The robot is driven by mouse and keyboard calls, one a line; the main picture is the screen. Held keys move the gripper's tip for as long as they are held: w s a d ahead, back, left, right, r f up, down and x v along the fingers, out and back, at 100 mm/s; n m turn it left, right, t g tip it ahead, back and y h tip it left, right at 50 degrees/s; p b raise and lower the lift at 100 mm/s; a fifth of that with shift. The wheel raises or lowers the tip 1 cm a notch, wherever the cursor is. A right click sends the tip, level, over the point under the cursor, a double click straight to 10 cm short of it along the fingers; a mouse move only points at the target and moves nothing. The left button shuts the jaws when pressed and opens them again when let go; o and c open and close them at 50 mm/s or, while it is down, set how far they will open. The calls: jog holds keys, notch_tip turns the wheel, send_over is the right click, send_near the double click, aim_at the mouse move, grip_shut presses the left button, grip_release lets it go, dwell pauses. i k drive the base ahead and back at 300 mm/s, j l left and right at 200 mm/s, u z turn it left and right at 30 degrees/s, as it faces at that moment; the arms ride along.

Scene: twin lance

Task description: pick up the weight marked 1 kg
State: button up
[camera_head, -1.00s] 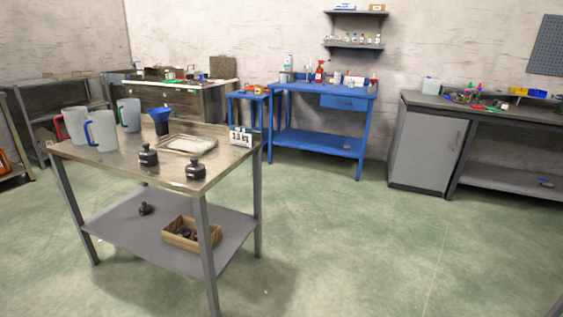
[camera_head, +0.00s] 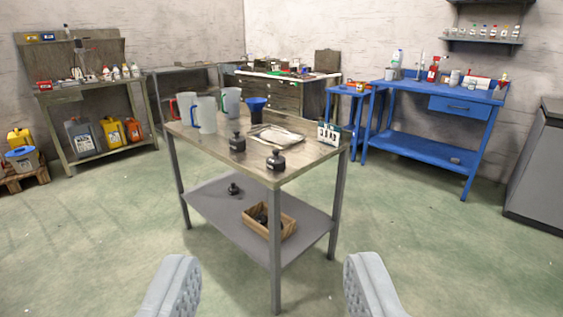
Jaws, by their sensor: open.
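Two black weights stand on the top of the metal table: one weight (camera_head: 237,143) near the middle and one weight (camera_head: 276,161) near the front right corner. A smaller dark weight (camera_head: 233,189) sits on the lower shelf, left of a wooden box (camera_head: 284,229) that holds dark pieces. The markings are too small to read, so I cannot tell which weight is 1 kg. My gripper (camera_head: 270,290) shows at the bottom edge with its two grey fingers wide apart. It is open and empty, in front of the table and away from the weights.
The metal table (camera_head: 312,167) also bears several jugs (camera_head: 206,114), a blue funnel (camera_head: 257,106), a tray (camera_head: 278,137) and a small number display (camera_head: 328,134). A blue workbench (camera_head: 420,152) stands behind right. The green floor around the table is mostly clear.

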aim_at(276, 162)
jog(key=i+l, duration=0.15)
jog(key=i, duration=0.25)
jog(key=i+l+u, duration=0.15)
jog(key=i, duration=0.3)
jog(key=i+l, duration=0.2)
jog(key=i, duration=0.2)
jog(key=i+l+u, duration=0.15)
jog(key=i, duration=0.3)
